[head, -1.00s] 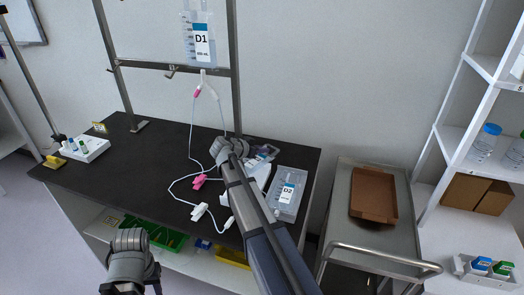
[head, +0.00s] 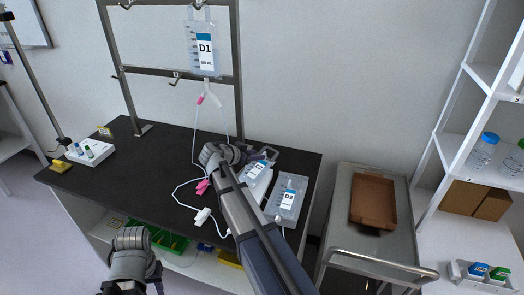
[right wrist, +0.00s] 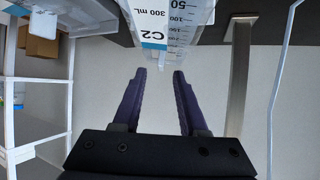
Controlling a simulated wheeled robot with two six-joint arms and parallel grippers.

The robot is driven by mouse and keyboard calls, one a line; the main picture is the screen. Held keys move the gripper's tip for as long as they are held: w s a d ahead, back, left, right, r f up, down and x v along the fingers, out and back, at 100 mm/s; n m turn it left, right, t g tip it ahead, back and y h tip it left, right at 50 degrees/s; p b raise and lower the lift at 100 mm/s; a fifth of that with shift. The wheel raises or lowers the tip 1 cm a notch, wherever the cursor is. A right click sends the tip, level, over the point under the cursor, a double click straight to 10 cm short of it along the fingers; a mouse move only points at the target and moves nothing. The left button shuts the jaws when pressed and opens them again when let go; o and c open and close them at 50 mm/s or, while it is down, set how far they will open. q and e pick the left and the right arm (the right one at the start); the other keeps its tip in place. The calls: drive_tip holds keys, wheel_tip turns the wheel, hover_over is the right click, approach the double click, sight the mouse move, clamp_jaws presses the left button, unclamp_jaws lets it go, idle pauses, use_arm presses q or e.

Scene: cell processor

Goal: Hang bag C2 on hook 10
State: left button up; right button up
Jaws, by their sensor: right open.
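Bag C2 (head: 262,166) is a clear bag with a blue and white label, lying at the back of the black bench beside bag D2 (head: 289,196). In the right wrist view bag C2 (right wrist: 168,38) hangs in from the top edge, just past the fingertips. My right gripper (head: 246,153) is at the bag's left side; in its wrist view the jaws (right wrist: 160,72) are open, with nothing clearly between them. The rack's bars carry hooks, one showing on the lower bar (head: 176,80); I cannot read number 10. My left gripper (head: 153,274) is low at the left, fingers unclear.
Bag D1 (head: 204,48) hangs on the rack, its tubing with pink and white clamps running down to the bench (head: 140,170). A steel cart with a brown tray (head: 373,200) stands to the right. White shelving (head: 455,120) is at far right.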

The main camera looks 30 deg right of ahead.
drive_tip(key=p+v, duration=0.2)
drive_tip(key=v, duration=0.4)
drive_tip(key=shift+a, duration=0.1)
drive_tip(key=s+a+f+n+y, duration=0.2)
drive_tip(key=s+a+n, duration=0.1)
drive_tip(key=s+a, duration=0.1)
drive_tip(key=s+a+f+n+g+y, duration=0.1)
drive_tip(key=s+a+f+n+y, duration=0.1)
drive_tip(key=a, duration=0.5)
drive_tip(key=s+a+f+n+y, duration=0.2)
drive_tip(key=s+a+f+n, duration=0.2)
drive_tip(key=s+a, duration=0.2)
drive_tip(key=shift+s+a+n+g, duration=0.25)
drive_tip(key=shift+s+n+g, duration=0.1)
drive_tip(key=shift+n+g, duration=0.05)
drive_tip(key=s+a+f+n+g+y, duration=0.2)
drive_tip(key=s+a+n+y, duration=0.2)
drive_tip(key=s+a+n, duration=0.4)
drive_tip(key=s+a, duration=0.3)
drive_tip(key=shift+a+f, duration=0.35)
drive_tip(key=shift+o, duration=0.4)
drive_tip(key=shift+s, duration=0.15)
